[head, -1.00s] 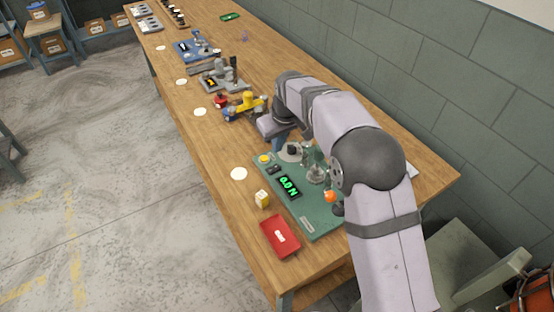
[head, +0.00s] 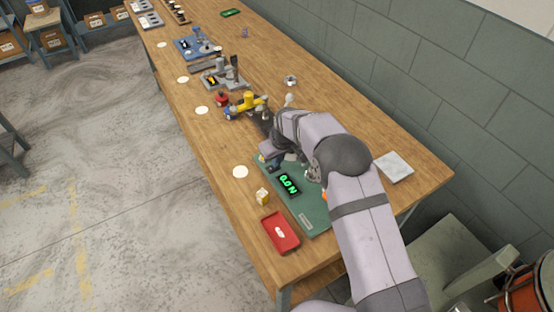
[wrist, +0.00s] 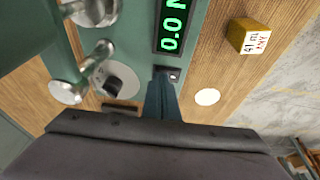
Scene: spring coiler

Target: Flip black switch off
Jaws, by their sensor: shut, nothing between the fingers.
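The green spring-tester panel (head: 312,211) lies on the bench, with a lit green display (head: 288,183) reading about 0.0 N; the display also shows in the wrist view (wrist: 172,28). A small black switch (wrist: 168,73) sits just below the display in the wrist view. My gripper (wrist: 162,88) is shut and empty, its fingertips right at the near side of the switch; I cannot tell whether they touch it. In the head view my gripper (head: 271,164) hides the switch and the yellow button beside it.
A grey dial with a black knob (wrist: 115,82) and metal posts (wrist: 92,10) stand left of the fingers in the wrist view. A yellow labelled block (head: 262,196) and red tray (head: 281,233) lie beside the panel. A yellow-and-blue device (head: 245,103) stands farther along the bench.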

